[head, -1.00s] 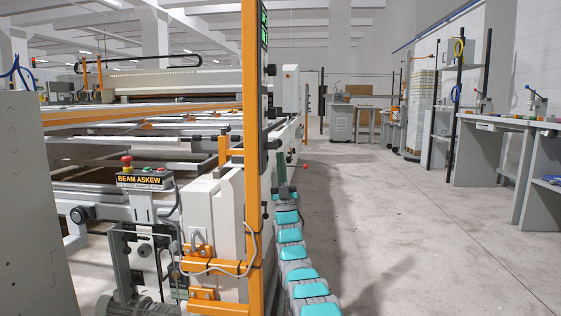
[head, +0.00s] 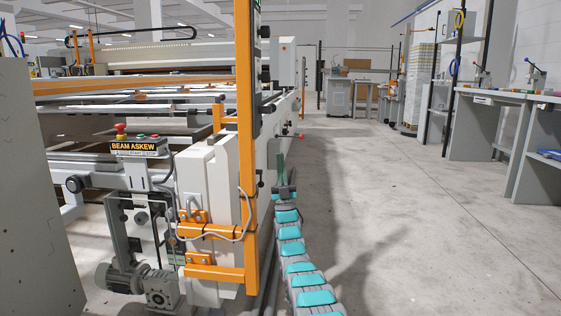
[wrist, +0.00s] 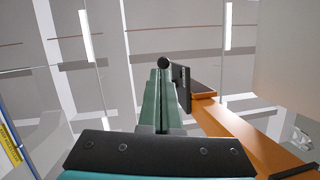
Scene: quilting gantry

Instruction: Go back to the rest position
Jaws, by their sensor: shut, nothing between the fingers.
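My gripper (head: 281,176) is at the far end of my teal and grey arm, pointing up beside the orange post (head: 246,130) of the quilting gantry. In the wrist view my gripper (wrist: 163,75) has its green fingers together with nothing between them. An orange beam (wrist: 240,140) and a dark box (wrist: 205,90) show close to the right of the fingers there. The ceiling fills the background of that view.
The quilting machine (head: 150,97) fills the left, with a control box marked BEAM ASKEW (head: 137,147) and a motor (head: 125,277) low in front. Open floor (head: 400,220) lies to the right. Workbenches (head: 480,125) line the right wall.

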